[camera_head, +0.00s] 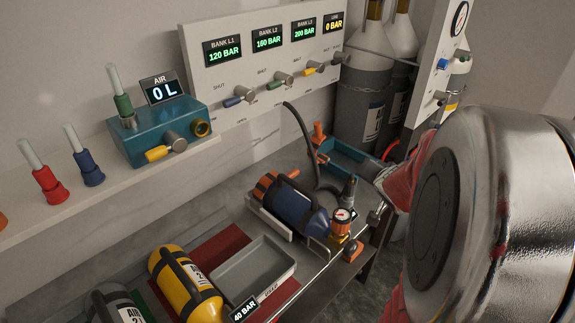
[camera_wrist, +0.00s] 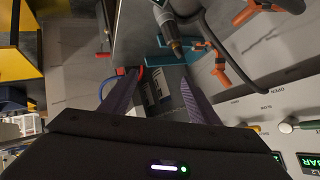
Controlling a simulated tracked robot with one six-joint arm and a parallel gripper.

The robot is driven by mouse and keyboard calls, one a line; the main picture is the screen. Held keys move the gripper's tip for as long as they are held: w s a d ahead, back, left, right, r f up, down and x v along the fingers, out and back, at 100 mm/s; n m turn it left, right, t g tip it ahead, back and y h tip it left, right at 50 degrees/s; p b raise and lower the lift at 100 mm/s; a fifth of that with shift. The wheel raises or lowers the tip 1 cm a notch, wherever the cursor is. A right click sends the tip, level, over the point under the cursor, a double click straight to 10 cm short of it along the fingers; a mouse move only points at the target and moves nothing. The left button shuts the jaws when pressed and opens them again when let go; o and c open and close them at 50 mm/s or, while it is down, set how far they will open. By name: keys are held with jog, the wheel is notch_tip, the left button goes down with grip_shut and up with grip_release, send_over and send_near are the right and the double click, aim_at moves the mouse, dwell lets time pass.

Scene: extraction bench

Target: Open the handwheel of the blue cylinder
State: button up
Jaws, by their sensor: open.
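The blue cylinder (camera_head: 292,207) lies on its side in a light cradle on the bench in the head view. It has an orange part (camera_head: 268,186) at its left end and a dark blue tapered right end. A brass fitting with a gauge (camera_head: 341,215) and an orange knob (camera_head: 352,251) sit beside that right end. I cannot tell which orange part is the handwheel. My gripper (camera_wrist: 157,95) is open and empty in the wrist view. A grey cylinder with a white label (camera_wrist: 160,112) shows beyond its fingers. In the head view my arm hides the right side.
A yellow cylinder (camera_head: 187,287) and an empty grey tray (camera_head: 254,270) are at the front. A teal clamp (camera_head: 346,160) and a black hose (camera_head: 304,135) lie behind the blue cylinder. Tall grey cylinders (camera_head: 364,110) stand at the back. The valve panel (camera_head: 260,85) is on the wall.

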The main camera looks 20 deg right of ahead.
jog(key=s+d+f+m+t+y, duration=0.1)
jog(key=s+d+f+m+y, duration=0.15)
jog(key=d+f+m, duration=0.4)
jog(key=m+t+y, duration=0.7)
jog(key=m+y, duration=0.2)
jog(key=m, duration=0.2)
send_near(354, 251)
jog(key=v, duration=0.5)
jog(key=shift+w+a+f, duration=0.1)
jog(key=shift+w+f, duration=0.1)
jog(key=shift+f, duration=0.05)
jog(key=shift+w, duration=0.1)
jog(key=shift+x, duration=6.8)
jog(key=shift+r, duration=0.15)
jog(key=shift+c, duration=0.2)
